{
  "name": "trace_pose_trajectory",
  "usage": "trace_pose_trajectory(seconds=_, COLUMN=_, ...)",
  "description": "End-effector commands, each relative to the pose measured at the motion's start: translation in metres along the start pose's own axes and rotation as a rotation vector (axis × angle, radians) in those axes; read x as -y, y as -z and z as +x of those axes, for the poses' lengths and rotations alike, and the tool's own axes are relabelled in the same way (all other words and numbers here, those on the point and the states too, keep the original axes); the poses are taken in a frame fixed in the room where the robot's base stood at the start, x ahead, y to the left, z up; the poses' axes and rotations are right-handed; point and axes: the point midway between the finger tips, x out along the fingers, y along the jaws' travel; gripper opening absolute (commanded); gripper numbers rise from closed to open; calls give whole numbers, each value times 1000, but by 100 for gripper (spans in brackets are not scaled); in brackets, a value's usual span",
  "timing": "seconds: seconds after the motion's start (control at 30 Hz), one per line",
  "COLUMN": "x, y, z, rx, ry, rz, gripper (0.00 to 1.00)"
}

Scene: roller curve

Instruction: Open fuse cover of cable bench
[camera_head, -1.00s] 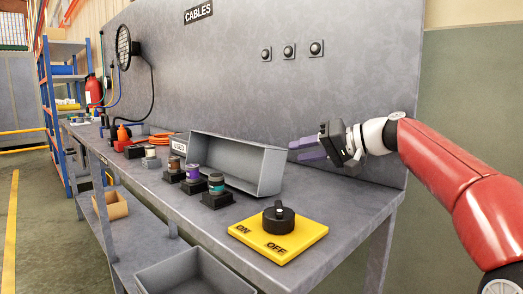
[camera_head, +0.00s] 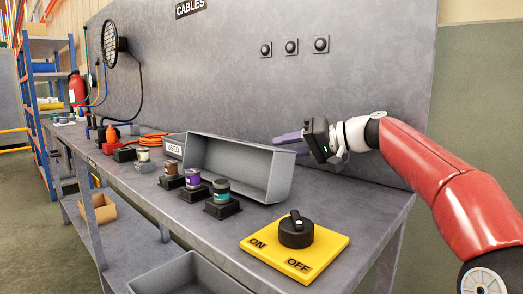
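The cable bench (camera_head: 350,205) is a grey metal table with a tall back panel marked CABLES. I cannot make out which part is the fuse cover. Several short cylinders with coloured bands stand in black holders on the bench, among them a teal one (camera_head: 221,190), a purple one (camera_head: 193,178) and a brown one (camera_head: 171,170). My gripper (camera_head: 293,144) is at the right, in front of the back panel and above the bench, pointing left. Its purple fingers look apart, with nothing seen between them.
A yellow ON/OFF plate with a black knob (camera_head: 296,230) lies at the near bench end. A grey open bin (camera_head: 268,172), beside a USED label, stands behind the cylinders.

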Motion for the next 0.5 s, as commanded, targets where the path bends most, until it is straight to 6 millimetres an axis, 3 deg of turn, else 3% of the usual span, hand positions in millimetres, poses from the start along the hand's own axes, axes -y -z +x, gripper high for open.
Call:
trace_pose_trajectory(seconds=0.3, x=1, y=0, z=50, rx=4, ry=2, rz=1, gripper=34)
trace_pose_trajectory(seconds=0.5, x=0, y=0, z=62, rx=2, ry=1, rz=1, gripper=34)
